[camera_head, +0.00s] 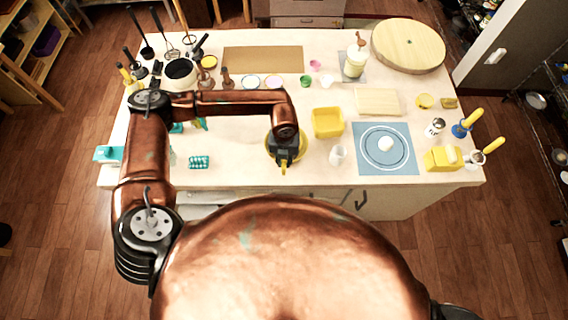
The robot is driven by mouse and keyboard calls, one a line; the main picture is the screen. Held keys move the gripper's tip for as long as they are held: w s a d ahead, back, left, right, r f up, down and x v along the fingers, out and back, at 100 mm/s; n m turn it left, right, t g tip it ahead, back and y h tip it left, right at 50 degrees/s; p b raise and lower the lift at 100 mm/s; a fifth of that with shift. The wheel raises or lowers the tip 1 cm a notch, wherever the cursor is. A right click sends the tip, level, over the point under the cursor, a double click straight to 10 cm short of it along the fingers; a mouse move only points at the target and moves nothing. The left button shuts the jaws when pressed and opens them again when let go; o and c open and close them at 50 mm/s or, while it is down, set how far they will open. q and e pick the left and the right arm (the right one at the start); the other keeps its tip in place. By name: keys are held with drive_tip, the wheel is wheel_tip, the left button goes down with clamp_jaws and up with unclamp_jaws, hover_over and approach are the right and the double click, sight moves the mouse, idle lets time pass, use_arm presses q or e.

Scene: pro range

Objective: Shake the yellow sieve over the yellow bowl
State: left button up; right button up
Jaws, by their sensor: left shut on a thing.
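My left gripper (285,160) reaches down over the front middle of the table and is shut. A small yellow handle-like end (284,170) sticks out at its fingertips, which fits the yellow sieve. A square yellow container (327,122) stands apart, just right of the gripper. My right gripper is not in view.
A white cup (338,154) stands right of the gripper, beside a blue mat (364,165) with a white lump. A wooden board (377,102) lies behind the mat. Utensils and pots crowd the back left. The table's front edge is close.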

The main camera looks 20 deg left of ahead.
use_arm(q)
clamp_jaws()
wheel_tip(320, 180, up, 2)
drive_tip(key=shift+r+p, duration=0.2)
drive_tip(key=shift+p, duration=0.25)
drive_tip(key=shift+r, duration=0.35)
